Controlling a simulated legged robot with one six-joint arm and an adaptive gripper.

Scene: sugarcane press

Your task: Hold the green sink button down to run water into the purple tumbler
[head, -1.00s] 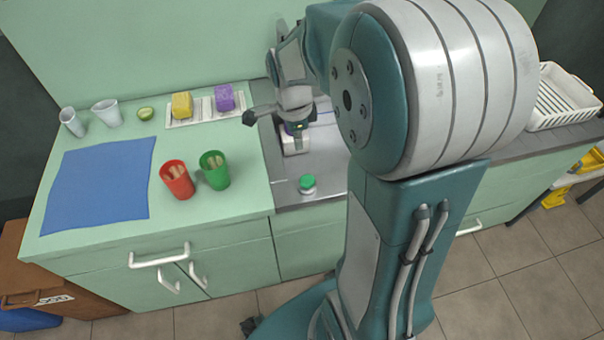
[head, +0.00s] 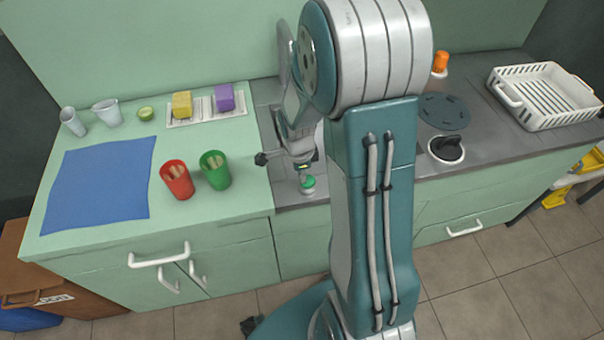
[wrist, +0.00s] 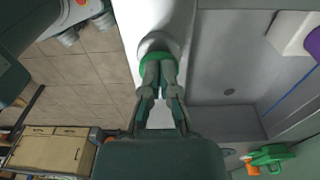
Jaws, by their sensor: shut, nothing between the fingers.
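The green button (head: 308,185) sits on the grey counter at the front of the sink. My gripper (head: 305,174) is right over it, pointing down. In the wrist view, the shut fingertips (wrist: 160,70) overlap the green button (wrist: 157,56) and appear to meet its top. Whether it is pressed down I cannot tell. A purple shape (wrist: 314,42), probably the purple tumbler, is cut off at the right edge of the wrist view, beside a white block-like part (wrist: 290,32) in the sink. My arm hides the tumbler in the head view. No running water can be made out.
Red (head: 177,180) and green (head: 214,170) cups holding sticks stand left of the sink, near a blue cloth (head: 95,185). Yellow (head: 182,104) and purple (head: 225,97) sponges lie behind. A white rack (head: 545,95) and black knob (head: 446,148) are at right.

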